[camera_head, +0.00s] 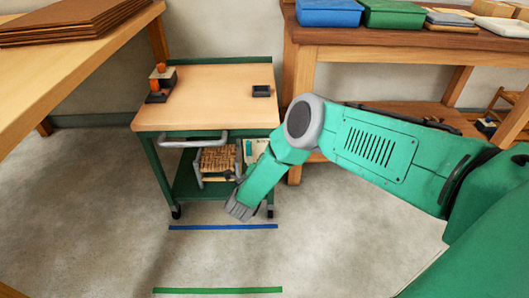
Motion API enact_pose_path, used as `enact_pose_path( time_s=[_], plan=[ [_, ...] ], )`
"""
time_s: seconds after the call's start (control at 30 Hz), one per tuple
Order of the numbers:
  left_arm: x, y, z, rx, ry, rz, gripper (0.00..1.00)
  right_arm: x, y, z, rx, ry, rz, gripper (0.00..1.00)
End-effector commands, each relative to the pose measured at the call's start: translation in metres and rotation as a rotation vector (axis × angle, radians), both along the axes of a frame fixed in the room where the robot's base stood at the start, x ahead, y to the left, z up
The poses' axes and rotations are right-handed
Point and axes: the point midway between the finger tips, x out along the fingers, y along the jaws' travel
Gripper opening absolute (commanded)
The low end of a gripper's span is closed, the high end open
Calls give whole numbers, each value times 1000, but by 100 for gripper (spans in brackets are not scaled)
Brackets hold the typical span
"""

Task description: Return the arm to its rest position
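My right arm comes in from the right, bends at a grey joint and slopes down to the left. Its gripper (238,208) hangs in front of the lower right part of a green cart (205,95) with a light wooden top. It is too small and too steeply turned to tell whether the fingers are open or shut. I see nothing clearly held in it. My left gripper is not in view.
The cart top bears a dark holder with orange-topped items (159,82) and a small black tray (261,91). A woven-seat stool (217,160) is on its lower shelf. Wooden benches flank it left (75,65) and right (400,42). Floor with blue (223,227) and green (217,290) strips is clear.

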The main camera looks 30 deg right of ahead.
Motion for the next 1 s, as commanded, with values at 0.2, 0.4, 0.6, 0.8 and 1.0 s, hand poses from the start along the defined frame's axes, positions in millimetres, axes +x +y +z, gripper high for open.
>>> enact_pose_path(
  time_s=[0.2, 0.4, 0.6, 0.8, 1.0],
  plan=[
    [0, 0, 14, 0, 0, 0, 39, -29, 33, 2, -2, 3, -2, 0],
    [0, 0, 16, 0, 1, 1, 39, -39, 43, 0, -1, 3, -4, 0],
    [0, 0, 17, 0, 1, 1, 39, -40, 46, -1, -2, 12, 6, 0],
    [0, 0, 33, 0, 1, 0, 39, -46, 89, 1, -92, 292, 297, 0],
    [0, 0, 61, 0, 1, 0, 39, -127, 142, -3, -418, 873, 912, 0]
  ],
)
